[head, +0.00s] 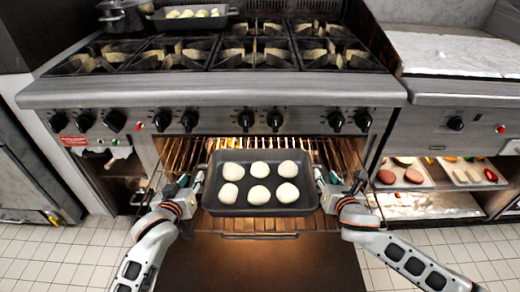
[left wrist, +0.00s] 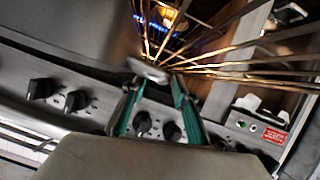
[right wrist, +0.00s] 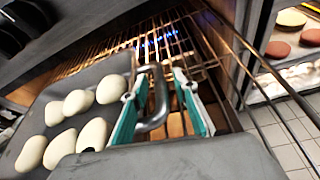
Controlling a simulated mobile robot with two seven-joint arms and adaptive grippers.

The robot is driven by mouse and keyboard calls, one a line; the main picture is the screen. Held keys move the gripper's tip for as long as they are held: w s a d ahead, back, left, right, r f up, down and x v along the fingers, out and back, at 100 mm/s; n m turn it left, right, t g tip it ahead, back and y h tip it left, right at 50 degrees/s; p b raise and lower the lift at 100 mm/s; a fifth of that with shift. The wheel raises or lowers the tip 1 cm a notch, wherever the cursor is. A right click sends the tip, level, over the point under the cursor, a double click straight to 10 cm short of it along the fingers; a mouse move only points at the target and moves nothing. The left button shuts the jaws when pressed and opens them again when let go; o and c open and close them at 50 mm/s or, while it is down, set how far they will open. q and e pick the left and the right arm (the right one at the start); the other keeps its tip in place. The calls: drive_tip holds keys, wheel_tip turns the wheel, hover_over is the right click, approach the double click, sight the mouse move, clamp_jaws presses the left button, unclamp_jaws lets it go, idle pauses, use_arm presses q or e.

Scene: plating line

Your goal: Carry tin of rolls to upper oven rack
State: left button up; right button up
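The dark tin of rolls (head: 243,209) is level at the oven mouth, with several pale dough rolls in it. My left gripper (head: 193,188) is at its left handle; in the left wrist view the fingers (left wrist: 156,85) close about the grey handle end (left wrist: 147,70). My right gripper (head: 325,188) is at the right handle; in the right wrist view its fingers (right wrist: 160,85) stand either side of the handle (right wrist: 160,100). The wire oven rack (head: 185,155) shows behind and beside the tin. I cannot tell whether the tin touches the wires below it.
The oven is open and lit inside, its door (head: 265,268) folded down in front. Control knobs (head: 246,120) and the range's front edge (head: 215,92) run above the opening. Another tin (head: 190,20) stands on the stove top. Trays with food (head: 405,175) sit on a shelf to the right.

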use_arm(q)
drive_tip(key=v, duration=0.9)
drive_tip(key=shift+s+r, duration=0.15)
drive_tip(key=shift+s, duration=0.15)
use_arm(e)
drive_tip(key=shift+s, duration=0.15)
drive_tip(key=v, duration=1.1)
drive_tip(key=shift+s+r, duration=0.2)
drive_tip(key=shift+s, duration=0.15)
use_arm(q)
drive_tip(key=shift+w+r, duration=0.1)
use_arm(e)
drive_tip(key=shift+w, duration=0.15)
